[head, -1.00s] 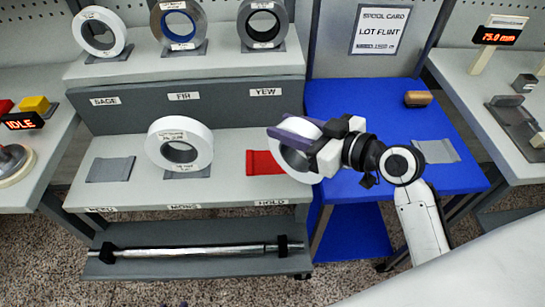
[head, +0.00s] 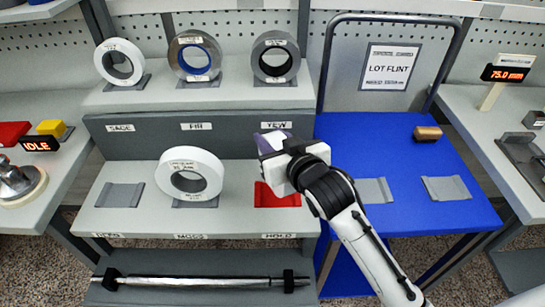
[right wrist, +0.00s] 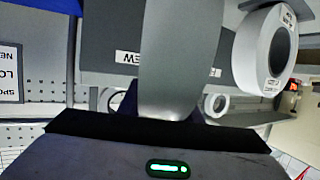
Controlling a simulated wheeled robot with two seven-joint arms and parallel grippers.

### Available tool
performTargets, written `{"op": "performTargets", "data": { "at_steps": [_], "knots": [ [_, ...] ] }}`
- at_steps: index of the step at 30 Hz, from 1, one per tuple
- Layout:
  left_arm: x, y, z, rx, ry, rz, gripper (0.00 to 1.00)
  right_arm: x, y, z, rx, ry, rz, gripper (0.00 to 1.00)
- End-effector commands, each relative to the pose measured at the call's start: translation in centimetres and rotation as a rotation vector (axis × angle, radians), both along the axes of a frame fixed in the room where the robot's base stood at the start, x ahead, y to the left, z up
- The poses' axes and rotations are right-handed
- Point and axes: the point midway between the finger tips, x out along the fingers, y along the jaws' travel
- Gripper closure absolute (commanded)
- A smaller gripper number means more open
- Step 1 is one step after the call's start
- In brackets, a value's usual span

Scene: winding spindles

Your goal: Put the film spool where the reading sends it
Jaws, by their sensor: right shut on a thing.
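My right gripper (head: 270,146) is in front of the YEW label, above the red HOLD pad (head: 278,197). It is shut on the film spool, whose pale grey rim (right wrist: 170,60) rises from the jaws in the right wrist view. In the head view the gripper mostly hides this spool. The lot card (head: 388,75) reads LOT FLINT. The gauge display (head: 507,74) reads 75.0 mm. My left gripper is out of view.
Upper-tier spools are white over SAGE (head: 119,62), grey with blue core over FIR (head: 194,56) and dark grey over YEW (head: 276,57). A white spool (head: 190,174) stands over MOSS; the left pad (head: 120,196) is empty. A silver rod (head: 200,282) lies below. A display (head: 40,145) reads IDLE.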

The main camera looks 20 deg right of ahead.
Motion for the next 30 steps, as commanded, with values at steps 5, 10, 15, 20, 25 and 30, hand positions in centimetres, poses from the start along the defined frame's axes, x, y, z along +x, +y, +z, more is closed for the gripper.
{"op": "performTargets", "data": {
  "at_steps": [5, 10, 15, 20, 25, 30],
  "knots": [
    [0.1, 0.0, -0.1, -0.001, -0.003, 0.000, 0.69, 0.0, 0.0, -1.8, 0.001, -0.002, 0.001, 1.00],
    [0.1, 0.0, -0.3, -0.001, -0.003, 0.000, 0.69, 0.0, 0.0, -3.8, 0.001, -0.004, 0.001, 1.00],
    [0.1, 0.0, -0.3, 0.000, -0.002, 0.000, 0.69, 0.0, 0.0, -3.9, 0.002, -0.006, 0.002, 1.00],
    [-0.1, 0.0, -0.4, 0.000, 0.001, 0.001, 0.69, 0.0, 0.0, -4.2, 0.001, 0.001, 0.001, 0.55],
    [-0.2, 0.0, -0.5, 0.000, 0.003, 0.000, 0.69, 0.0, 0.0, -4.2, 0.001, 0.000, 0.001, 0.50],
    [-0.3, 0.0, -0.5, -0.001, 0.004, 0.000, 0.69, -0.1, 0.0, -4.1, 0.000, 0.000, 0.001, 0.50]
  ]
}}
